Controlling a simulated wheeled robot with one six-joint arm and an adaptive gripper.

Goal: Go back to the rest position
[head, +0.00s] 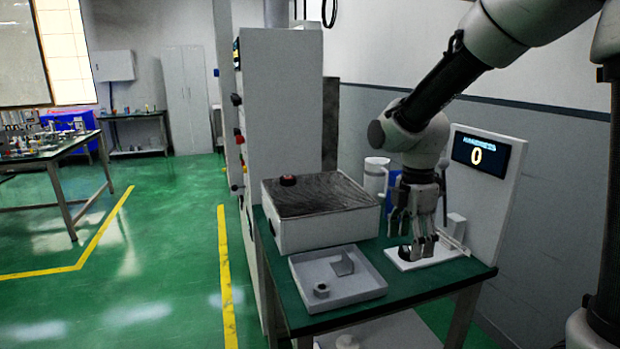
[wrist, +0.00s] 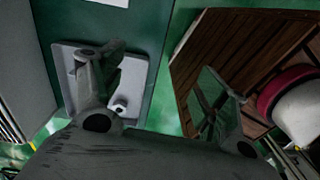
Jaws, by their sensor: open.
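My gripper (head: 418,247) points down over the white base plate (head: 446,254) of the display stand at the right of the green table (head: 400,294). In the head view the fingertips look close to the plate; I cannot tell whether they touch it. In the wrist view my gripper (wrist: 158,92) has its two fingers spread wide, with nothing between them. A pale plate (wrist: 72,62) with a small round part (wrist: 120,107) shows behind the left finger.
A white box (head: 322,232) with a dark top and red button stands on the table. A grey tray (head: 355,293) holds two small parts. A white container (head: 375,176) and the display panel (head: 490,190), reading 0, stand near my arm. Green floor (head: 165,250) is open at left.

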